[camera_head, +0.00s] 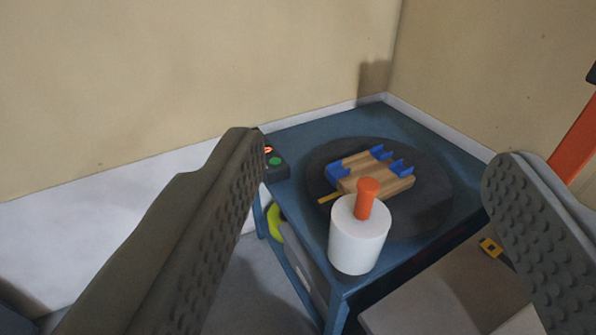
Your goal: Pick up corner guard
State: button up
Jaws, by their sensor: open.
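Several small blue brackets, which look like the corner guards (338,172), sit at the edges of a wooden block (372,177). The block lies on a dark round plate (433,205) on a blue table (310,135). My gripper (376,148) is wide open and empty. Its two grey, studded fingers frame the table from left and right, and the brackets show between them, farther off. I see no contact between the fingers and any bracket. A white cylinder with an orange top hides part of the block's near side.
The white cylinder (358,247) stands at the table's near corner. A dark box with a green button (274,162) is at the left edge. A yellow strip (328,198) lies by the block. Walls close off the back; an orange bar (577,137) stands right.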

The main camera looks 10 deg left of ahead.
aim_at(335, 170)
jog(key=z, duration=1.6)
jog(key=u, duration=1.6)
jog(key=i+j, duration=0.8)
jog(key=i, duration=0.1)
